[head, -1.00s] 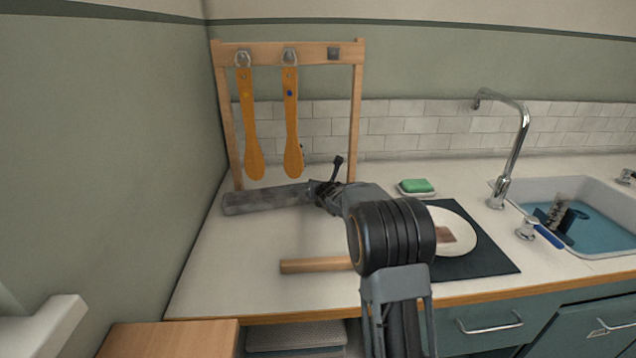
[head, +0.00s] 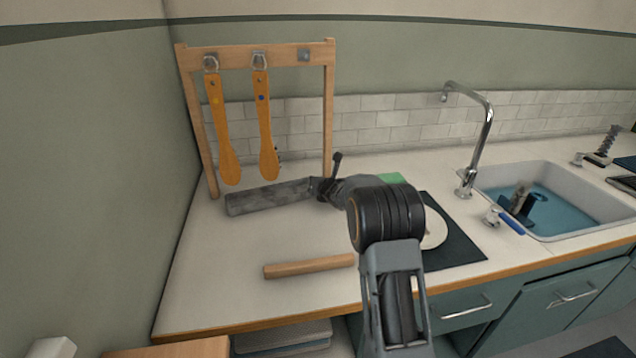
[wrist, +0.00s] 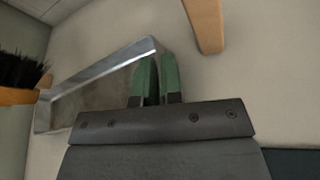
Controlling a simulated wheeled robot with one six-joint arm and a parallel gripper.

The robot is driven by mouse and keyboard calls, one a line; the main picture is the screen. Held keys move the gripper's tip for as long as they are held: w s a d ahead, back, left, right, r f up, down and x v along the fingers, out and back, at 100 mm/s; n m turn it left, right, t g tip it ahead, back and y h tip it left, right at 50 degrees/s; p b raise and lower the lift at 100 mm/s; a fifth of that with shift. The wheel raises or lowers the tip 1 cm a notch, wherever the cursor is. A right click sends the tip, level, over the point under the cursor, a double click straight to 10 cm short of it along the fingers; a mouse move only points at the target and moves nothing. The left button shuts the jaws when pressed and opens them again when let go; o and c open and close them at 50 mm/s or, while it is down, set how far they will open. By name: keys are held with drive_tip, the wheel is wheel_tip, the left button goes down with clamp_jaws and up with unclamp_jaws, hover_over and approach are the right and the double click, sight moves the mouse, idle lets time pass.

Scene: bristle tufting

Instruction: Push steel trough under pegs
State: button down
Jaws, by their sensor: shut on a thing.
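Paddles hang from two pegs (head: 211,63) and (head: 260,60); a third metal mount at the right holds nothing. My gripper (head: 323,187) is at the trough's right end. In the wrist view, the trough (wrist: 90,92) runs left from my green-padded fingers (wrist: 157,78), which are shut on its near end wall. The exact grip contact is partly hidden.
A wooden rod (head: 305,267) lies on the counter in front of the trough. Dark bristles (wrist: 18,72) show near the trough in the wrist view. A plate (head: 434,228) on a dark mat (head: 462,246) and a sink (head: 560,185) are to the right. Counter left of the rod is clear.

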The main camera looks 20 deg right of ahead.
drive_tip(key=shift+s+d+f, duration=0.15)
drive_tip(key=shift+d+f, duration=0.05)
drive_tip(key=shift+f, duration=0.4)
drive_tip(key=c, duration=1.4)
unclamp_jaws()
drive_tip(key=shift+d, duration=0.1)
drive_tip(key=shift+o, duration=1.1)
drive_tip(key=shift+a, duration=0.25)
drive_tip(key=v, duration=0.9)
drive_tip(key=r+v, duration=0.1)
drive_tip(key=v, duration=0.3)
drive_tip(key=shift+s+d+r, duration=0.1)
drive_tip(key=shift+s, duration=0.1)
